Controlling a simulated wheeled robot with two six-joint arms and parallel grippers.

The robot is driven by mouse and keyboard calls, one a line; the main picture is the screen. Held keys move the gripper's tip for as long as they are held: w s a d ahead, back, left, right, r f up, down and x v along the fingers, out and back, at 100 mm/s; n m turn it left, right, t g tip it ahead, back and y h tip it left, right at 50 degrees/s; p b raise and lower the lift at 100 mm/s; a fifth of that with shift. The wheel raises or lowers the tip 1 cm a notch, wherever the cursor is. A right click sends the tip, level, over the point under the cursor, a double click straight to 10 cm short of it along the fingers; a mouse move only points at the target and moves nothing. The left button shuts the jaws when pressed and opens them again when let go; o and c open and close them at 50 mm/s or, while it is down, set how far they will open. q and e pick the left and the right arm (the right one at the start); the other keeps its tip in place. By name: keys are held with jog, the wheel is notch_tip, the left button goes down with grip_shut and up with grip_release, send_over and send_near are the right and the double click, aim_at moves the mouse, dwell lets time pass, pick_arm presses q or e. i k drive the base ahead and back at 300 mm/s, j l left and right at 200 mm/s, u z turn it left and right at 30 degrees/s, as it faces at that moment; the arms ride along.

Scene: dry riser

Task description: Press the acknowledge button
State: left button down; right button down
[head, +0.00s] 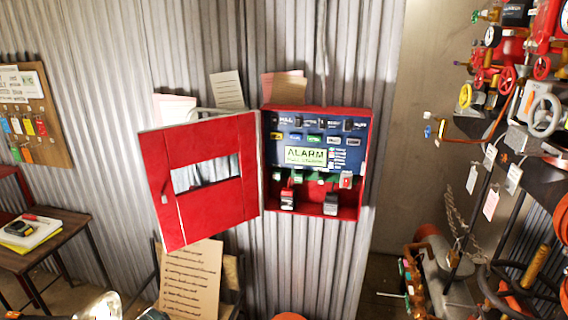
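A red alarm box (358,200) hangs on the corrugated metal wall. Its red door (190,145), with a window in it, is swung open to the left. Inside is a dark blue panel (300,121) with a row of small coloured buttons (314,139). Their labels are too small to read, so I cannot tell which is the acknowledge button. Below them a lit green display (306,156) reads ALARM. Nothing blocks the panel front.
Two dark-bodied items (330,204) sit in the box bottom. A cardboard sign (190,285) stands below the door. A small table (50,245) is at left. Valves, gauges and a handwheel (544,115) crowd the right side. A shiny rounded thing (100,306) shows at the bottom edge.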

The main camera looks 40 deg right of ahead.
aim_at(279, 136)
jog(key=z, duration=1.55)
